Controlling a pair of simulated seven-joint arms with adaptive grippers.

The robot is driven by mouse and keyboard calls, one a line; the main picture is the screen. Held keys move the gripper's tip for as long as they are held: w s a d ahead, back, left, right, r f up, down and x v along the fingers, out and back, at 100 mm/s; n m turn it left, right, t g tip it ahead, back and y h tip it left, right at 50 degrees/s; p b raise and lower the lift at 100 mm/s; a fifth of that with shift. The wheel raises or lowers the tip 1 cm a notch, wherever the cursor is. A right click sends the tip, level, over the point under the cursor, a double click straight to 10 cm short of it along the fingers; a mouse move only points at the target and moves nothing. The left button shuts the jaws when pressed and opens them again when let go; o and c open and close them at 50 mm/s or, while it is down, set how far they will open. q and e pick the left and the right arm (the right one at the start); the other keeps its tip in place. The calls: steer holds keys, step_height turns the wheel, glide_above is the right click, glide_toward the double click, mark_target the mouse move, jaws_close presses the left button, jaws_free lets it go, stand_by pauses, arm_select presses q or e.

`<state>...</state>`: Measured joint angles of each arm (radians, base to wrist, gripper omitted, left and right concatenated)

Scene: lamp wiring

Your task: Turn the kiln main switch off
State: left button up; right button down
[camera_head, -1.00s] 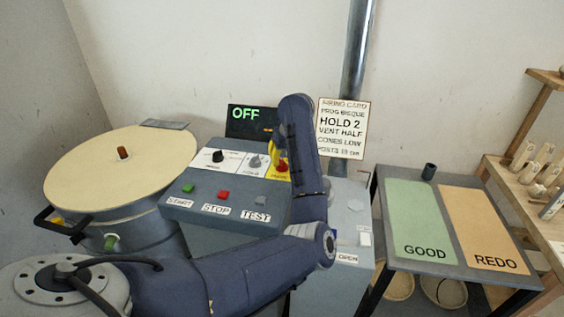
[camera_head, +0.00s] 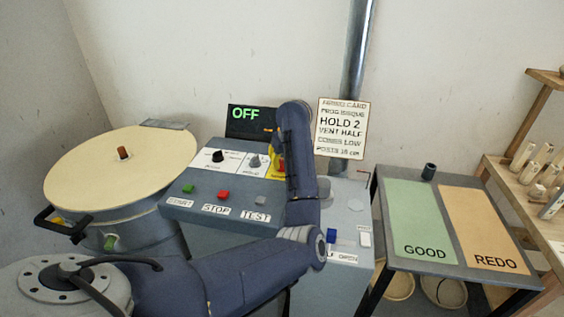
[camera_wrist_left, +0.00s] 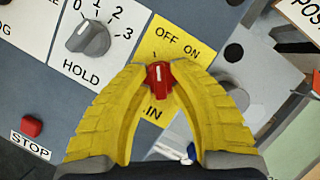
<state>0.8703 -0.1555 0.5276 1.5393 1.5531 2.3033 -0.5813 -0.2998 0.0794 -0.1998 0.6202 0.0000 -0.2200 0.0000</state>
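The kiln main switch is a red knob (camera_wrist_left: 158,75) on a yellow plate marked OFF and ON in the left wrist view. The white line on the knob points nearly straight up in that view, near the OFF side. My left gripper (camera_wrist_left: 160,70) has its yellow fingers on both sides of the knob, with the tips against it. In the head view the left gripper (camera_head: 276,152) is at the panel's right end, where my arm partly hides the knob. The kiln display (camera_head: 246,116) reads OFF in green. My right gripper is not in view.
The HOLD knob (camera_wrist_left: 88,38) is left of the main switch. Green START (camera_head: 188,188), red STOP (camera_head: 223,196) and grey TEST (camera_head: 260,200) buttons line the panel front. The round kiln (camera_head: 110,170) stands left. A GOOD/REDO table (camera_head: 450,263) stands right.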

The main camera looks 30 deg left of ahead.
arm_select(q)
jaws_close()
steer(key=shift+n+g, duration=0.4)
steer(key=shift+n, duration=0.6)
steer(key=o, duration=0.7)
jaws_free()
steer(key=shift+a, duration=0.1)
steer(key=shift+v, duration=6)
steer(key=shift+d, duration=0.2)
